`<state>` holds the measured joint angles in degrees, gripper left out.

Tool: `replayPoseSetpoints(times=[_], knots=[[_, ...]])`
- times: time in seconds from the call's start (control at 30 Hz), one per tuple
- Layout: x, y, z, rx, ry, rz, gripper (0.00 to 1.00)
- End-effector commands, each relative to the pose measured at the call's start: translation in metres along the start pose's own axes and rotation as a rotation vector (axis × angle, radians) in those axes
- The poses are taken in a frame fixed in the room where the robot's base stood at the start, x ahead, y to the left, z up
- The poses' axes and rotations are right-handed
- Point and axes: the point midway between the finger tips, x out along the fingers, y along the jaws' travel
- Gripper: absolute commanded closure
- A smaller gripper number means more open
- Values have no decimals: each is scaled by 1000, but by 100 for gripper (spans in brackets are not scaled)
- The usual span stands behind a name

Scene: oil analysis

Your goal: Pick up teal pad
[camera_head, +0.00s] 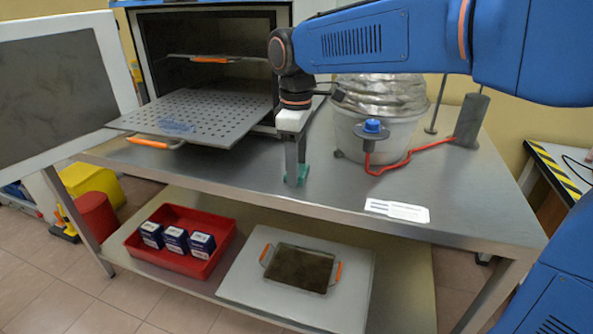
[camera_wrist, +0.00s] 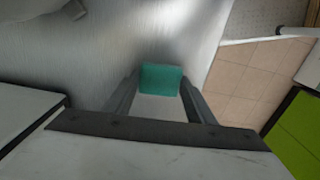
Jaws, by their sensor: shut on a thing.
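The teal pad (camera_head: 303,173) is at the tips of my gripper (camera_head: 296,180), low over the steel table top near its front edge. My gripper points straight down and its fingers are shut on the pad. In the wrist view the teal pad (camera_wrist: 160,78) shows as a small flat block between the two fingertips of my gripper (camera_wrist: 158,88). Fingers partly hide the pad in the head view. I cannot tell whether the pad still touches the steel table (camera_head: 240,165).
Left of my gripper a perforated shelf (camera_head: 215,118) with orange handles juts from an open oven (camera_head: 165,50). To the right stand a silver-topped vessel (camera_head: 385,125), a blue-capped piece (camera_head: 372,127) with a red hose, and a white label (camera_head: 397,210). A red tray (camera_head: 228,245) with boxes sits below.

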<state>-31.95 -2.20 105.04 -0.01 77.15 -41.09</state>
Motion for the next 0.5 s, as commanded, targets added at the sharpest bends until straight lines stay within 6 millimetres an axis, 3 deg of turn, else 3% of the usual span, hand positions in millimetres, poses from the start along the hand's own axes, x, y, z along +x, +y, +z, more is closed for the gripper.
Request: replayPoseSetpoints(times=[0.17,0.5], knots=[[-12,0,0,0,1,1,71],[-71,0,0,0,2,2,71]])
